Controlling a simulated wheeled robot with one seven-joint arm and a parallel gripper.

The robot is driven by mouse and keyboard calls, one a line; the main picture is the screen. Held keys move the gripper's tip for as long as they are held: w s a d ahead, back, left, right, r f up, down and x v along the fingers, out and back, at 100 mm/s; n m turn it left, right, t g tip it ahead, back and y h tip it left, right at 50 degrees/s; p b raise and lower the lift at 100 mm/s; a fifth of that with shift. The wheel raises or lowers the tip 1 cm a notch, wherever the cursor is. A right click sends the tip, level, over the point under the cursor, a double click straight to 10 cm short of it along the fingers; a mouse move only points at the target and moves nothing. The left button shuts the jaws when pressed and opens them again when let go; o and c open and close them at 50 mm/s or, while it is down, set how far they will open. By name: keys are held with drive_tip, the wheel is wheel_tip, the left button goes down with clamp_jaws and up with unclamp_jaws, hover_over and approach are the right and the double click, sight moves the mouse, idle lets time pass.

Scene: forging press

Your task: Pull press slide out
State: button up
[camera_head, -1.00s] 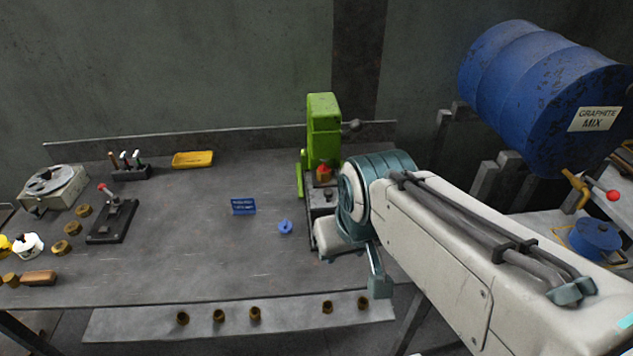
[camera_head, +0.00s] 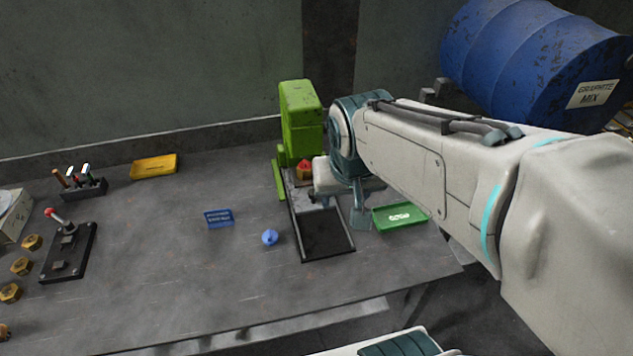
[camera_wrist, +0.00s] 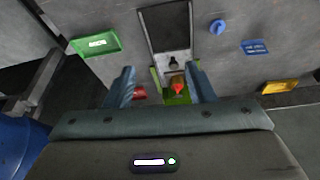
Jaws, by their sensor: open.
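The green press (camera_head: 302,118) stands at the back of the bench. A framed track (camera_head: 328,236) runs forward from its foot, its front part dark and bare. In the wrist view, a pale grey slide plate (camera_wrist: 172,57) with a small dark knob (camera_wrist: 173,64) sits in the track (camera_wrist: 170,28) near the press. A red-topped brass piece (camera_head: 304,169) sits at the press; it also shows in the wrist view (camera_wrist: 178,87). My gripper (camera_wrist: 161,82) is open and empty, its fingers either side of the press area in that view. In the head view, the arm partly hides it.
A green tray (camera_head: 400,217) lies right of the track. A blue knob-like piece (camera_head: 269,237) and a blue sign (camera_head: 218,218) stand left. A yellow tray (camera_head: 154,167) and lever stand (camera_head: 68,252) are farther left. A blue drum (camera_head: 535,50) is at right.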

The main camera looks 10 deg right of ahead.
sight(313, 193)
drive_tip(key=w+a+f+m+h+b, duration=0.15)
drive_tip(key=w+f, duration=0.25)
drive_tip(key=w, duration=0.5)
drive_tip(key=w+a+f+m+y+b, duration=0.1)
drive_tip(key=w+f+m, duration=0.1)
drive_tip(key=w+f, duration=0.45)
drive_tip(key=shift+h, duration=0.35)
drive_tip(key=x, duration=0.4)
drive_tip(key=w+p+x, duration=0.1)
drive_tip(key=x, duration=0.3)
drive_tip(key=w+x, duration=0.1)
drive_tip(key=x, duration=0.3)
drive_tip(key=shift+w+p, duration=0.3)
drive_tip(key=shift+w, duration=0.05)
drive_tip(key=shift+r, duration=0.1)
clamp_jaws()
drive_tip(key=shift+s, duration=0.1)
